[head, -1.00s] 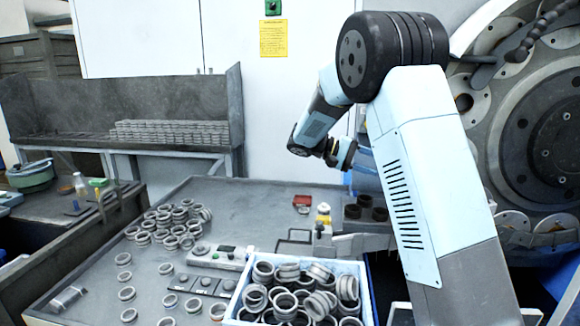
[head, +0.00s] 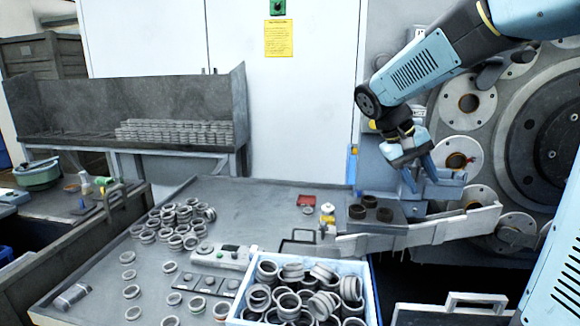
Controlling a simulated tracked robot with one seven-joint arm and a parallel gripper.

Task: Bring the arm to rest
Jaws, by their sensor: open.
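My gripper (head: 422,186) is at the right of the head view, in front of the ring grinder (head: 545,140). It points down, with its two blue fingers apart and nothing seen between them. It is above the grey chute (head: 425,232) and to the right of the small block with dark rings (head: 370,209). My arm reaches in from the upper right, bent at the elbow, and hangs clear of the table. Whether a fingertip touches the machine's ledge behind it, I cannot tell.
The grey table (head: 255,205) holds loose rings (head: 178,222) at the left and a blue-white crate (head: 374,290) full of rings at the front. A measuring device (head: 225,257) lies beside the crate. A rack (head: 175,132) stands behind. The table's middle is free.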

